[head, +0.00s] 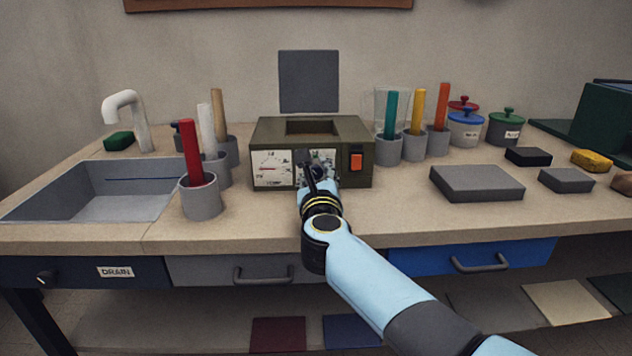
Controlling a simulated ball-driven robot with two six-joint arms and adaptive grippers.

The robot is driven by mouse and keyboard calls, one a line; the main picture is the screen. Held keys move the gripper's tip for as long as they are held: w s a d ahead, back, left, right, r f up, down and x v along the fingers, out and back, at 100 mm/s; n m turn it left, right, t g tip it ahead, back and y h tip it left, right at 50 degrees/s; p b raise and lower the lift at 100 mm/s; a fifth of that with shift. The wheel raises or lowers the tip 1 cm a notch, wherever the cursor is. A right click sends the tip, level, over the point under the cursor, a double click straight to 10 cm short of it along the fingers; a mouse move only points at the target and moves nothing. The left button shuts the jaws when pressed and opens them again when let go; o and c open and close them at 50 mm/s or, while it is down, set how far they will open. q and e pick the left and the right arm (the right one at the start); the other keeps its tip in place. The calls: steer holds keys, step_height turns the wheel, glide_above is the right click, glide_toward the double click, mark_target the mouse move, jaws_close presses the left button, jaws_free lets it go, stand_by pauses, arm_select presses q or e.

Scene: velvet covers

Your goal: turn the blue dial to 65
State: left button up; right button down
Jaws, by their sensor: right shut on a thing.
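An olive-green box (262,130) stands on the counter against the wall. Its front has a white gauge (272,168) with a reddish needle; the marks are too small to read. Right of the gauge is a pale dial plate (328,157). My right gripper (316,176) reaches in from the lower right and is shut on the dial in front of this plate. The gripper hides most of the dial, so its colour and setting cannot be made out. My left gripper is not in view.
An orange switch (356,162) sits just right of the dial plate. A grey cup with a red stick (191,150) stands left of the box, near the sink (130,207). Cups with coloured sticks and a grey block (476,183) are on the right. The counter before the box is clear.

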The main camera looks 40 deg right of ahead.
steer(key=m+b, duration=0.1)
steer(key=m, duration=0.1)
steer(key=m+b, duration=0.2)
steer(key=m, duration=0.1)
steer(key=shift+f+m, duration=0.3)
steer(key=m+b, duration=0.3)
steer(key=m, duration=0.1)
steer(key=m+b, duration=0.3)
steer(key=m, duration=0.2)
steer(key=shift+f, duration=0.1)
steer(key=m+b, duration=0.3)
steer(key=m, duration=0.1)
steer(key=shift+s, duration=0.1)
steer(key=shift+m+b, duration=0.4)
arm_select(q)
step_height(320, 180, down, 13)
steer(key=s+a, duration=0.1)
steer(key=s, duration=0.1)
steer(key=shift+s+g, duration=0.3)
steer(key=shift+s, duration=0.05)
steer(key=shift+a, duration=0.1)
